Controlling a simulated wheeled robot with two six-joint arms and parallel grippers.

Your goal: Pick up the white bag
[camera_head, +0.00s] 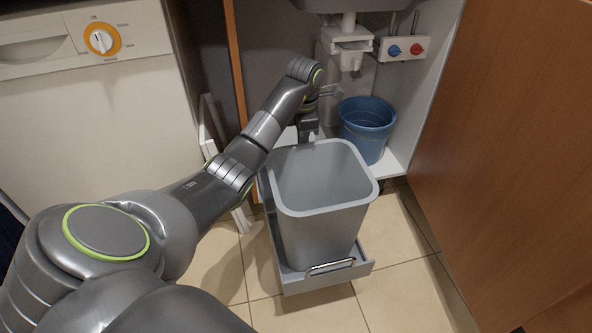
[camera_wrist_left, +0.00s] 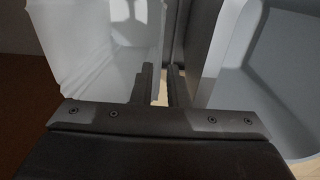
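A white bag (camera_wrist_left: 100,50) with a creased surface fills the left of the left wrist view. I cannot make it out in the head view, where my left arm and the grey bin block part of the cabinet. My left gripper (camera_head: 307,132) points down just behind the rear rim of the grey bin (camera_head: 318,235). My right gripper is not in view.
The grey bin stands on a pulled-out grey tray (camera_head: 330,278) with a metal handle. A blue bucket (camera_head: 367,125) is behind it at right, under the sink pipe (camera_head: 349,52). A wooden door (camera_head: 510,140) bounds the right, a white appliance (camera_head: 100,130) the left. Floor tiles in front are clear.

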